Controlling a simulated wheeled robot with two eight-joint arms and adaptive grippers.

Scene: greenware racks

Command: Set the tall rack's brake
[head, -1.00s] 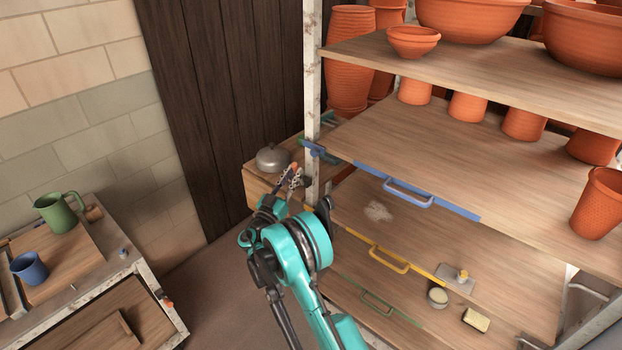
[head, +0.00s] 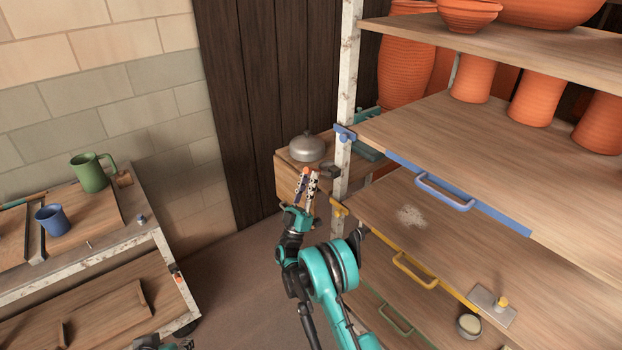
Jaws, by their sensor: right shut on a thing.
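The tall rack (head: 347,90) stands on the right, with a pale, worn metal post at its near left corner. A dark bracket (head: 329,171) sits on that post, and an orange tip (head: 305,171), which looks like the brake lever's end, shows to its left. My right gripper (head: 307,182) is shut on this lever, its two speckled fingers pointing up around it. The fingers hide most of the lever, so its exact angle is unclear. My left gripper (head: 187,345) only just shows at the bottom edge; its jaws cannot be read.
A wooden cabinet with a metal domed lid (head: 307,147) stands behind the gripper. Shelves with blue (head: 445,192) and yellow handles (head: 414,271) lie to the right, terracotta pots above. A low rack with a green mug (head: 91,172) and blue cup (head: 53,219) stands left. Floor between is clear.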

